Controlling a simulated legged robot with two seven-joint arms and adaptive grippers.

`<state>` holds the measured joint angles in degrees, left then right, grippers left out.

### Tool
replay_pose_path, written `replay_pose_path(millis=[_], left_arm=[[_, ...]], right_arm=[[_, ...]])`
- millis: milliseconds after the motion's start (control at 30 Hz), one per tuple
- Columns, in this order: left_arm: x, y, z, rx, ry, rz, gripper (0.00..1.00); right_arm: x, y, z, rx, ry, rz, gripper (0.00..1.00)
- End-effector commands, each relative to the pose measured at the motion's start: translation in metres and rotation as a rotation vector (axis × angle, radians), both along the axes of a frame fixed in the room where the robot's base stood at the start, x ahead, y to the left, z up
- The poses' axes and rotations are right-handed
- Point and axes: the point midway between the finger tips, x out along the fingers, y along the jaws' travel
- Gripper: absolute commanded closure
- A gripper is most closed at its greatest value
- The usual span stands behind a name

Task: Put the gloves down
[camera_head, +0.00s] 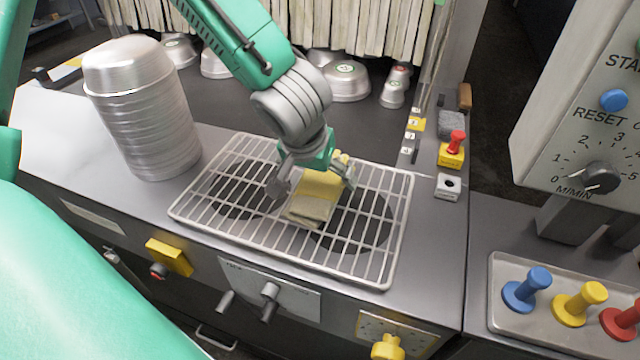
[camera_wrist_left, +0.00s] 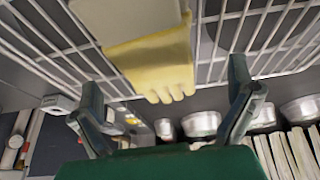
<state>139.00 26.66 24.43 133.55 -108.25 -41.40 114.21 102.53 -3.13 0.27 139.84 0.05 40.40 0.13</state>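The gloves (camera_head: 308,207), yellow with a pale cuff, lie on the wire rack (camera_head: 232,235) near its middle. My left gripper (camera_head: 313,186) is just above them, with one finger on each side. In the left wrist view the gloves (camera_wrist_left: 158,62) show beyond the spread fingers (camera_wrist_left: 163,76), with a gap on both sides. The left gripper is open and does not grasp them. The arm hides part of the gloves in the head view. My right gripper is not in view.
A tall stack of metal pans (camera_head: 145,110) stands left of the rack. Metal bowls (camera_head: 345,82) sit behind, below pale hanging strips. A red button on a yellow box (camera_head: 453,153) is to the right. A tray (camera_head: 502,318) with blue, yellow and red pegs is at lower right.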

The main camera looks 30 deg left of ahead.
Motion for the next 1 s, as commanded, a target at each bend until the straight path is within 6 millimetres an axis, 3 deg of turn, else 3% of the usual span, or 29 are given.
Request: replay_pose_path(millis=[133,300,500,733,1000], left_arm=[[-0.006,-0.001,0.025,0.0,-0.009,-0.001,0.02],[-0.018,-0.004,0.059,0.002,-0.01,0.0,0.02],[-0.029,-0.006,0.087,0.003,-0.007,-0.001,0.02],[-0.035,-0.008,0.099,0.006,-0.002,-0.004,0.02],[-0.023,-0.012,0.096,0.011,0.006,-0.032,0.02]], right_arm=[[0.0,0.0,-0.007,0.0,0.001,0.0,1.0],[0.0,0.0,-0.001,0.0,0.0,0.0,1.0],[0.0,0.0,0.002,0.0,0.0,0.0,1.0],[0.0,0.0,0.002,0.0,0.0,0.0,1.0],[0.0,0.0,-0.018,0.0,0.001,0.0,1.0]])
